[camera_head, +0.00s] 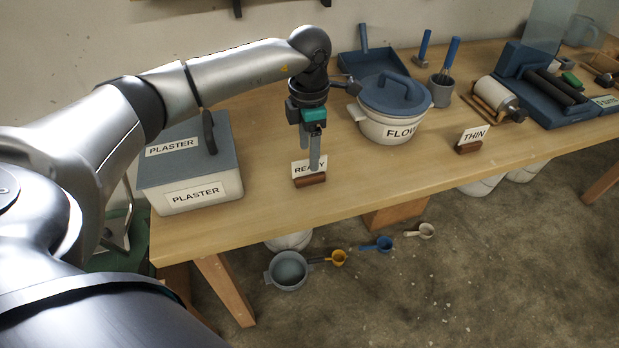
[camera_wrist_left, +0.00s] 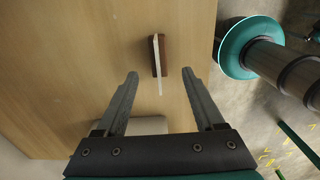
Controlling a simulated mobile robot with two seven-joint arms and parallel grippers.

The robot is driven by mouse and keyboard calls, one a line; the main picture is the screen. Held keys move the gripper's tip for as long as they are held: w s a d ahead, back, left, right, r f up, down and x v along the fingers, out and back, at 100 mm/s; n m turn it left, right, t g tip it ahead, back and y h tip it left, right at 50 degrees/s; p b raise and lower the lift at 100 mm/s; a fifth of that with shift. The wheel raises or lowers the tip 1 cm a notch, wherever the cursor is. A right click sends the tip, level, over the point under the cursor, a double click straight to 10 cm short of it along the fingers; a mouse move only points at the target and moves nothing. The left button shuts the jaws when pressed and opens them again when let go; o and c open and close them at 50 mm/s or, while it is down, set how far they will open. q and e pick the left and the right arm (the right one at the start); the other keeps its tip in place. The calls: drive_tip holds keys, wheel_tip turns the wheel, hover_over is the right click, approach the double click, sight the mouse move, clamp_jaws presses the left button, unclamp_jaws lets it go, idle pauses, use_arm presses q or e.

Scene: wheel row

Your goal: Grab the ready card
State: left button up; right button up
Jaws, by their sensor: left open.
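The READY card (camera_head: 301,169) is a small white label standing in a brown wooden holder (camera_head: 311,181) near the table's front edge. My left gripper (camera_head: 314,166) points down just over and in front of it, hiding part of the lettering. In the left wrist view the card (camera_wrist_left: 159,80) shows nearly edge-on as a thin white strip with its holder (camera_wrist_left: 164,56). The strip lies between the lines of the two open fingers of the left gripper (camera_wrist_left: 160,74), with space on both sides. I cannot tell how far the fingertips reach down beside it. My right gripper is not in view.
A lidded PLASTER box (camera_head: 190,170) stands left of the card. The table (camera_head: 355,170) is bare just right of the card. Scoops lie on the floor.

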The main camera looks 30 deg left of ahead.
sight(309, 174)
use_arm(q)
drive_tip(key=shift+f, duration=1.35)
wheel_tip(309, 174, down, 4)
drive_tip(key=shift+w+r+b, duration=0.15)
drive_tip(key=shift+b, duration=0.5)
drive_tip(key=shift+f, duration=0.25)
drive_tip(key=c, duration=0.5)
clamp_jaws()
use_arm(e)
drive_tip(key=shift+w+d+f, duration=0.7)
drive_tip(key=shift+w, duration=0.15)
